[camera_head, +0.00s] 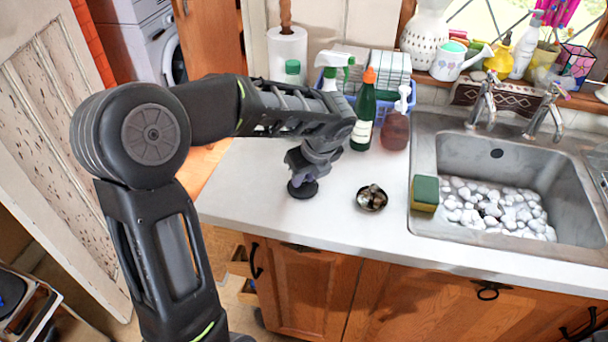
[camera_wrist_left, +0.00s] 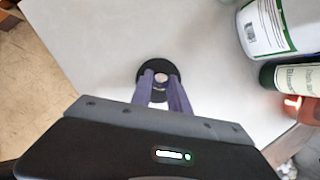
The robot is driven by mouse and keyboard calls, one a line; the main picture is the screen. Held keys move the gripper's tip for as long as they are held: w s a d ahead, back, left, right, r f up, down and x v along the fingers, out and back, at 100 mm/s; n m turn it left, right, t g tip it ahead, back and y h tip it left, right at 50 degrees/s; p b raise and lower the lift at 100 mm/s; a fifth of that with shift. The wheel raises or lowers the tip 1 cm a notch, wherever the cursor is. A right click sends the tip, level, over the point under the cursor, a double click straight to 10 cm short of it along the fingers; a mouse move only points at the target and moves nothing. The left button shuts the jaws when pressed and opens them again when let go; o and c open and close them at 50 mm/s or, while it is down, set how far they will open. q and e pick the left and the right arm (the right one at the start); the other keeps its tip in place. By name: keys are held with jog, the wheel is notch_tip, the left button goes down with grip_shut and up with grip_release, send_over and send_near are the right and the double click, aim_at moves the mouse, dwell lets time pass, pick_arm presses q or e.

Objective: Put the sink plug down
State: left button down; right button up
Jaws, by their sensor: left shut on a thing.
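The sink plug (camera_head: 303,190) is a dark, round disc at the left part of the white counter, left of the sink. In the left wrist view the plug (camera_wrist_left: 158,70) shows as a black disc with a paler knob in its middle. My left gripper (camera_head: 302,178) points down over it, and its fingers (camera_wrist_left: 160,84) are shut on the knob. The disc is at or just above the counter top; I cannot tell whether it touches. The right gripper is not in view.
A small dish (camera_head: 372,198) stands right of the plug, then a green and yellow sponge (camera_head: 425,193) by the sink (camera_head: 420,150). Bottles, including a dark green one (camera_head: 362,118), stand behind. The white counter (camera_head: 250,200) around the plug is clear; its front edge is close.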

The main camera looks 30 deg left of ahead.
pick_arm(q)
jog(key=c, duration=1.7)
grip_release()
jog(key=shift+f, duration=0.15)
jog(key=o, duration=0.4)
jog(key=shift+o, duration=0.2)
jog(key=v, duration=1.2)
jog(key=shift+r, duration=0.25)
